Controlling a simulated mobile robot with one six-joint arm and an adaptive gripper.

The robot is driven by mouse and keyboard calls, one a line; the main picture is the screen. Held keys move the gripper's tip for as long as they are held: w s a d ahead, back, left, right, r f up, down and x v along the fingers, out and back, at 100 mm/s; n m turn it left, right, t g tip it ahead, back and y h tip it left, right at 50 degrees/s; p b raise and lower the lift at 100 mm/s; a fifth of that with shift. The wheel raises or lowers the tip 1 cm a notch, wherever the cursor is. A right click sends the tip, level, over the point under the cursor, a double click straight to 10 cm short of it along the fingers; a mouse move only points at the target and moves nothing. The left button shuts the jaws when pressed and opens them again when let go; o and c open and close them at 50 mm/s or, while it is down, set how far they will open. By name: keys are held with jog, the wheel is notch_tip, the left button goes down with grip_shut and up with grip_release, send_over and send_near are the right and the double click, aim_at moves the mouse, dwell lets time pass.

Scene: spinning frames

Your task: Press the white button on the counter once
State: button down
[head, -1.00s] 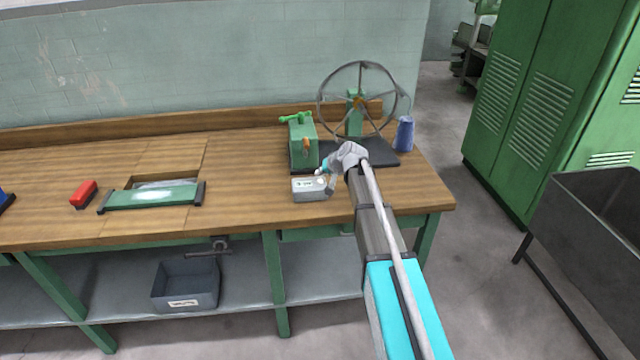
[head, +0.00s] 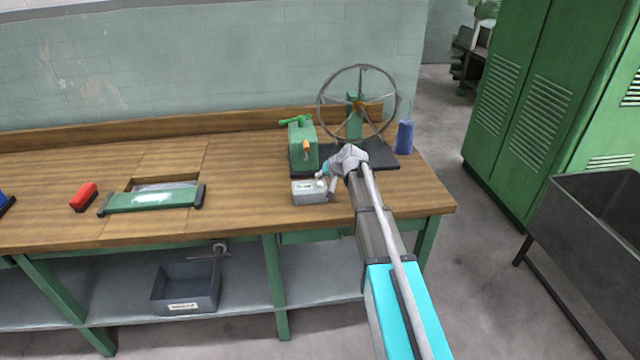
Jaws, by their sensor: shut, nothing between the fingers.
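A small grey box (head: 309,196) with a pale label on its top stands on the wooden counter (head: 240,205), in front of the green machine. The white button sits at the right part of the box top, and my gripper mostly covers it in this view. My gripper (head: 325,183) is small and shut, with nothing in it. It points down over the right end of the box, at or very close to its top. I cannot tell whether it touches the button.
A green machine (head: 303,150) and a large spoked wheel (head: 357,105) stand just behind. A blue spool (head: 404,137) stands to the right. A red brush (head: 84,197) and a green-framed panel (head: 150,198) lie left, with bare counter between the panel and the box.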

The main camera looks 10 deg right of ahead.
aim_at(321, 184)
jog(key=shift+f+b, duration=0.9)
jog(key=shift+b, duration=0.05)
dwell(1.5)
jog(key=shift+r, duration=0.1)
jog(key=shift+r+p, duration=0.85)
jog(key=shift+p, duration=0.15)
jog(key=shift+r+p, duration=2.5)
jog(key=shift+s, duration=0.1)
jog(key=s+d+f+n+g+h, duration=0.1)
jog(key=s+f+g+h, duration=0.1)
jog(key=s, duration=1.5)
jog(key=s+d+f+g+h, duration=0.2)
jog(key=s+g, duration=0.3)
jog(key=s, duration=1.3)
jog(key=shift+s+d+f+n+h, duration=0.15)
jog(key=shift+s+f+n+h, duration=0.2)
jog(key=shift+f+h, duration=0.45)
